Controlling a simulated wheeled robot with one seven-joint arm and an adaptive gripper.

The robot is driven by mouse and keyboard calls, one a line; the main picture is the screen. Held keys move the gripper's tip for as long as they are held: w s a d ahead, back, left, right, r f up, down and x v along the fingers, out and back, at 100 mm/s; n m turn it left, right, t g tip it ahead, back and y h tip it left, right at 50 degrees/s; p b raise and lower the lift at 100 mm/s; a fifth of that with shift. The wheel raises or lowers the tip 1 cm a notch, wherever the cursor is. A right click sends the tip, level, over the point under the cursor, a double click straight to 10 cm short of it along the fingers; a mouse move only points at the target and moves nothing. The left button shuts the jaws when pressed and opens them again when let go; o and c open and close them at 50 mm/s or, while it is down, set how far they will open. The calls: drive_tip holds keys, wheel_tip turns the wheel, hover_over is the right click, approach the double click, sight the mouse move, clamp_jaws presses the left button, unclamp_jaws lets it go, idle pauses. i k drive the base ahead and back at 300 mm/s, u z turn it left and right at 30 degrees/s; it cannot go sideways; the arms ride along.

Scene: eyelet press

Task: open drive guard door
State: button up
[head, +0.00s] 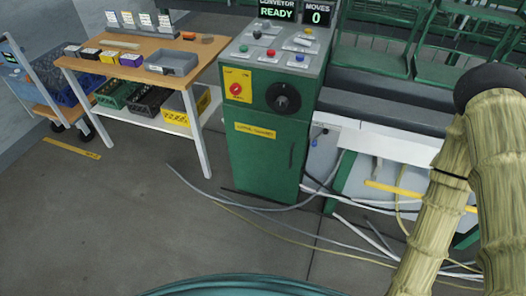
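The drive guard door (262,160) is the green front panel of the green control cabinet, below the red switch and the black dial. It looks shut, flush with the cabinet front. A yellow label (255,131) is on its upper part, with text too small to read surely. A dark vertical handle (291,154) shows near its right edge. My arm, in a tan ribbed sleeve, fills the right side of the view, apart from the door. My gripper is out of the picture.
Loose cables (285,208) lie on the floor before and right of the cabinet. A wooden bench (130,75) with a grey tray (172,63) stands left. The conveyor (370,105) runs right of the cabinet. Grey floor (130,215) at front left is mostly clear.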

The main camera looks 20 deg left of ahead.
sight(268, 145)
drive_tip(key=u, duration=0.45)
drive_tip(key=k, duration=1.2)
drive_tip(key=u, duration=0.95)
drive_tip(key=i, duration=1.2)
drive_tip(key=z, duration=0.85)
